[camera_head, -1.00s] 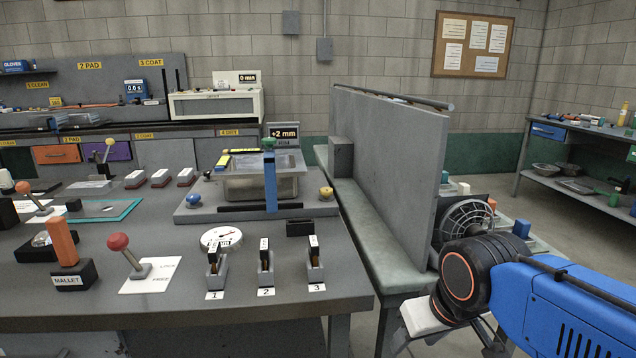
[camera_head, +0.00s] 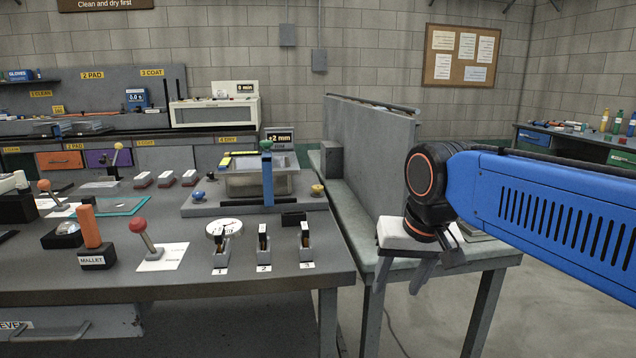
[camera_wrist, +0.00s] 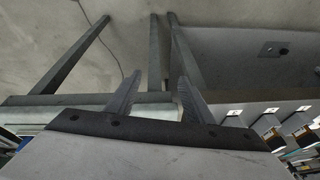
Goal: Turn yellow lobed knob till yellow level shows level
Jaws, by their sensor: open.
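The yellow lobed knob (camera_head: 317,189) sits on the right end of the grey base plate of a trough fixture on the bench. The yellow level (camera_head: 224,161) lies at the trough's upper left; its bubble is too small to read. A display (camera_head: 279,137) behind the trough reads +2 mm. My gripper (camera_head: 400,278) hangs to the right of the bench with its fingers down, apart from the knob, open and empty. The wrist view shows both fingers (camera_wrist: 160,78) spread over floor and bench legs, with no knob visible.
A blue knob (camera_head: 198,196) sits on the plate's left end. A tall grey panel (camera_head: 370,150) stands on the side bench near my arm. Numbered slotted holders (camera_head: 264,252), a red-ball lever (camera_head: 138,226) and a mallet (camera_head: 90,230) stand along the front.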

